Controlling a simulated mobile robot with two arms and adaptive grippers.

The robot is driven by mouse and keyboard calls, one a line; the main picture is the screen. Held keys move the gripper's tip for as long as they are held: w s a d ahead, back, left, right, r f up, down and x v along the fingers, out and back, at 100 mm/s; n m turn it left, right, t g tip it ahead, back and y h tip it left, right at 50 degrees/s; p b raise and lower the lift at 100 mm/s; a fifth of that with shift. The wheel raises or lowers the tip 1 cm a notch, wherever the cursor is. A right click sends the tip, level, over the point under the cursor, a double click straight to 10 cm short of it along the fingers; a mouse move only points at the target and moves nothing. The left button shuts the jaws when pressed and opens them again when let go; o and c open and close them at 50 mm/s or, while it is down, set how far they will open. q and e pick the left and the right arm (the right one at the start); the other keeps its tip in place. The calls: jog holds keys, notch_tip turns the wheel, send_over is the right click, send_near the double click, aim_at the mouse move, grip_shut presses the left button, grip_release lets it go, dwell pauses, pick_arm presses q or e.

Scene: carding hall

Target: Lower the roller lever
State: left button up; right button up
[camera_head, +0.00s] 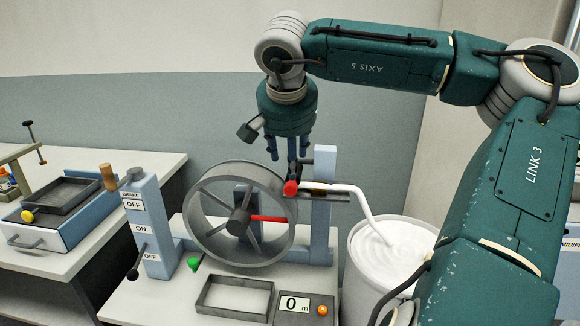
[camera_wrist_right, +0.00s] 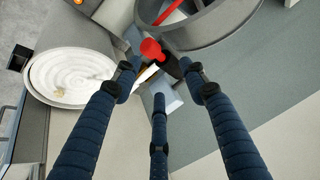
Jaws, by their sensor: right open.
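The roller lever shows as a red knob (camera_head: 290,188) at the right side of the grey wheel, beside the blue post (camera_head: 325,165). In the wrist view the red knob (camera_wrist_right: 152,48) lies just beyond the fingertips, with a dark part next to it. My right gripper (camera_head: 290,155) points down above the knob, its fingers spread and empty. The wrist view shows its three fingers (camera_wrist_right: 160,78) apart. I cannot tell whether any finger touches the lever. The lever's arm is partly hidden by the fingers. My left gripper is not in view.
The spoked wheel (camera_head: 200,230) has a red mark. A white sliver (camera_head: 350,190) runs into a can (camera_head: 352,285) at right. A blue brake post (camera_head: 155,215), an empty tray (camera_head: 236,314) and a scale reading 0 (camera_head: 294,304) stand nearby. Another bench (camera_head: 45,262) is at left.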

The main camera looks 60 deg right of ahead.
jog(key=v, duration=0.6)
jog(key=shift+r, duration=0.4)
jog(key=shift+a, duration=0.15)
jog(key=shift+f, duration=0.1)
